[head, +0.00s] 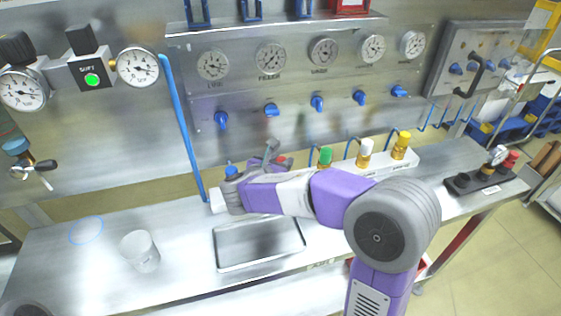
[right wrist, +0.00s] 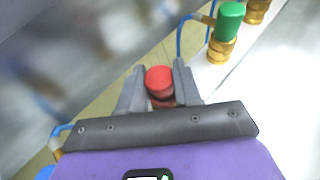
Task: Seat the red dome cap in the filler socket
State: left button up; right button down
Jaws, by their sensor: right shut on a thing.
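The red dome cap (right wrist: 158,79) sits between the two fingers of my right gripper (right wrist: 159,84) in the right wrist view. In the head view only a small red part of the cap (head: 282,160) shows behind the gripper (head: 274,156). The gripper is shut on the cap, over the back of the bench near the white manifold (head: 375,170). No filler socket can be made out under the cap, and whether the cap touches anything below is hidden. My left gripper is not in view.
Green (head: 325,156), white (head: 366,147) and yellow (head: 402,140) capped fittings stand right of the gripper; a blue one (head: 231,171) is left. A metal tray (head: 258,262), a clear cup (head: 139,250) and a black block (head: 470,185) with fittings rest on the bench. The front left is mostly clear.

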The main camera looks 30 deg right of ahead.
jog(key=shift+f, duration=0.3)
jog(key=c, duration=0.7)
grip_release()
jog(key=shift+w+d, duration=0.1)
jog(key=shift+d, duration=0.05)
jog(key=p+v, duration=0.2)
jog(key=v, duration=0.5)
jog(key=shift+s+a+r, duration=0.15)
jog(key=shift+s+a, duration=0.1)
